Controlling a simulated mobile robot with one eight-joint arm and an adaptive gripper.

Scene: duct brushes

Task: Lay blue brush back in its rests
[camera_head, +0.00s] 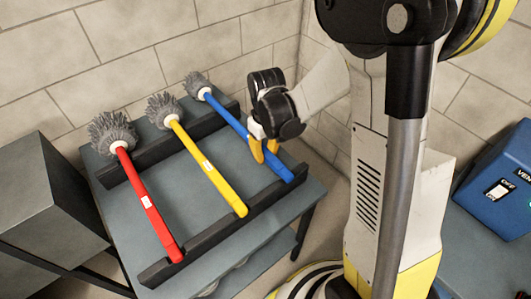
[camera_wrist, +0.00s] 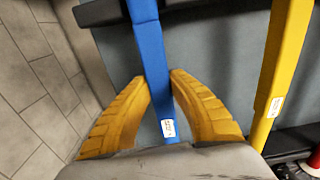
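The blue brush (camera_head: 231,119), with a grey bristle head, is the rightmost of three brushes on the grey table. Its neck is over the far black rest (camera_head: 152,158) and its handle end over the near black rest (camera_head: 221,236); I cannot tell whether it touches them or sits slightly above. My gripper (camera_head: 265,155) reaches down over the handle with its yellow fingers. In the wrist view, the fingertips (camera_wrist: 159,79) close against both sides of the blue handle (camera_wrist: 148,40), near its white label (camera_wrist: 169,128).
The yellow brush (camera_head: 207,165) and red brush (camera_head: 147,203) lie across the rests to the left. The yellow handle (camera_wrist: 283,60) runs right of my gripper. A grey cabinet (camera_head: 40,200) stands left; a blue box (camera_head: 500,185) is at the right. A tiled wall is behind.

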